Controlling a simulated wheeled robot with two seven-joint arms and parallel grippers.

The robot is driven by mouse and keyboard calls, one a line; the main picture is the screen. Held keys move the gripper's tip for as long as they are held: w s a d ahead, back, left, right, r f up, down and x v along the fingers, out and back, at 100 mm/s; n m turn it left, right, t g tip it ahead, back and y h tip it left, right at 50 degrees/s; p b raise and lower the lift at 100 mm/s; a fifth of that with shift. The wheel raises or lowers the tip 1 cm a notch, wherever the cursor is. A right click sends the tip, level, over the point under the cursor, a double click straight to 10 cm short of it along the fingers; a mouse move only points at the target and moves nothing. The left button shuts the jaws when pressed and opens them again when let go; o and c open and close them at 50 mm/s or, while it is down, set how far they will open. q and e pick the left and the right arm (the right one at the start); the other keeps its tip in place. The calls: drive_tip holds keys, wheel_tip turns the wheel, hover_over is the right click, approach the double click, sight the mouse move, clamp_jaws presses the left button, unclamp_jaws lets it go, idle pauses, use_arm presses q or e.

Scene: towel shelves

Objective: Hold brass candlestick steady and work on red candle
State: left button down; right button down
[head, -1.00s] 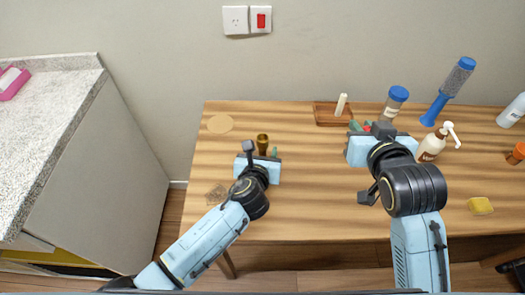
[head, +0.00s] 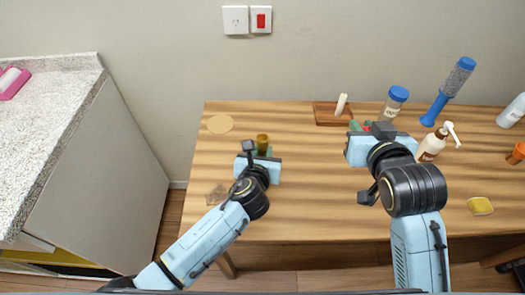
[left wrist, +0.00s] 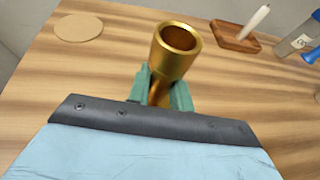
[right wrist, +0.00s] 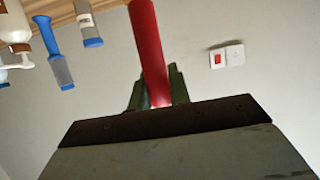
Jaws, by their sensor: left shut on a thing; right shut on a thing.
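The brass candlestick (head: 262,139) stands near the left part of the wooden table. My left gripper (head: 263,152) is shut on its stem. In the left wrist view the candlestick (left wrist: 174,60) shows an empty, open cup above the green fingers (left wrist: 160,92); its base is hidden. My right gripper (head: 359,127) is shut on the red candle, raised in front of the table's back right part. In the head view the candle (head: 367,126) is mostly hidden by the gripper. In the right wrist view the red candle (right wrist: 149,50) sticks out from between the green fingers (right wrist: 158,92).
A wooden tray (head: 328,121) with a white candle (head: 341,103) stands at the back. A round coaster (head: 220,124) lies at the left. The middle table is clear.

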idle(0.8)
drive_tip(key=w+a+r+n+g+y, duration=0.1)
drive_tip(key=w+a+n+y, duration=0.3)
drive_tip(key=a, duration=0.6)
drive_tip(key=w+a+r+n+g+y, duration=0.1)
drive_tip(key=w+a+n+g+y, duration=0.2)
drive_tip(key=a, duration=0.8)
drive_tip(key=w+n+y, duration=0.1)
drive_tip(key=n+y, duration=0.1)
drive_tip(key=shift+w+a+r+y, duration=0.2)
drive_tip(key=shift+w+r+y, duration=0.05)
drive_tip(key=shift+r+y, duration=0.05)
hover_over(259, 135)
drive_tip(key=shift+f, duration=2.9)
drive_tip(key=shift+f, duration=1.75)
drive_tip(key=c, duration=1.2)
unclamp_jaws()
drive_tip(key=shift+c, duration=0.2)
